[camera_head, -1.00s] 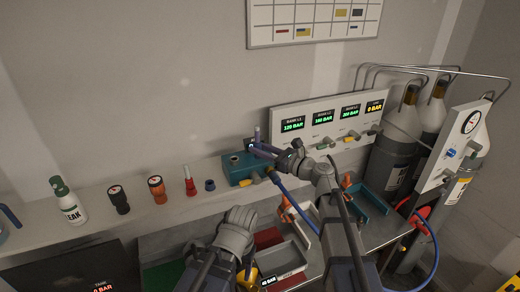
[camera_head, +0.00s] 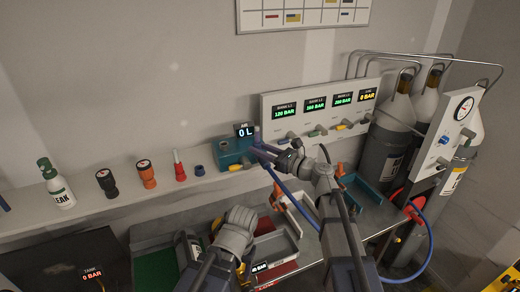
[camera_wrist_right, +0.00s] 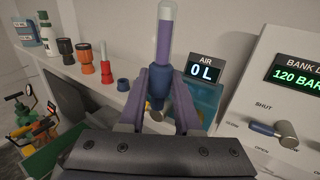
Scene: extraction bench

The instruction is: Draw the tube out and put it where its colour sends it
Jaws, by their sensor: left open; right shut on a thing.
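My right gripper (camera_head: 262,149) is at the teal block (camera_head: 228,166) on the back ledge. In the right wrist view its two fingers (camera_wrist_right: 160,98) are shut on a tube (camera_wrist_right: 165,40) with a clear upper part, purple contents and a dark blue collar. The tube is roughly upright there, and the teal block (camera_wrist_right: 207,97) shows behind the right finger. Its lower end is hidden, so I cannot tell whether it is seated or clear. My left gripper (camera_head: 240,266) is low at the front, apart from the tube, open, its fingertips barely visible.
An AIR display (camera_head: 244,131) reads 0 L by the block. A valve panel (camera_head: 276,98) and gas cylinders (camera_head: 388,140) stand right. A grey tray (camera_head: 290,243), a teal tray (camera_head: 372,191) and a green area (camera_head: 157,267) lie below. Blue hose loops nearby. Bottle and fittings line the ledge.

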